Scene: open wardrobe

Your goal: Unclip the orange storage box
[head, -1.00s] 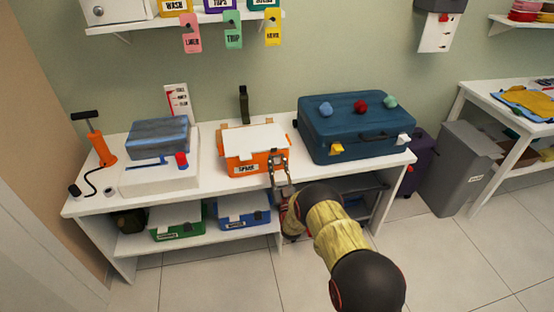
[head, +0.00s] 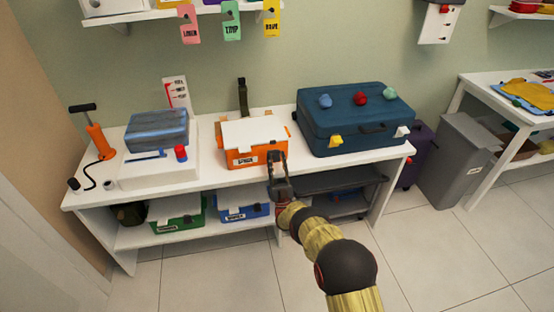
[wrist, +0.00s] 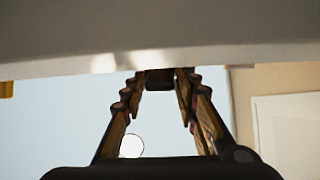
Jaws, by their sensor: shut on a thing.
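The orange storage box (head: 239,157) stands on the white bench top in the head view, its white lid (head: 252,131) on top and a label on its front. My gripper (head: 277,157) is at the box's front right corner, reaching up from the front. In the wrist view, my gripper's fingers (wrist: 160,81) close in on a small dark block (wrist: 160,79) just under a broad pale surface. The block looks like a clip of the box, but its link to the box is hidden.
A large blue suitcase (head: 357,120) stands close on the right. A grey-blue case (head: 157,132) lies on a white block (head: 157,175) to the left. Green (head: 177,216) and blue (head: 243,208) boxes sit on the lower shelf.

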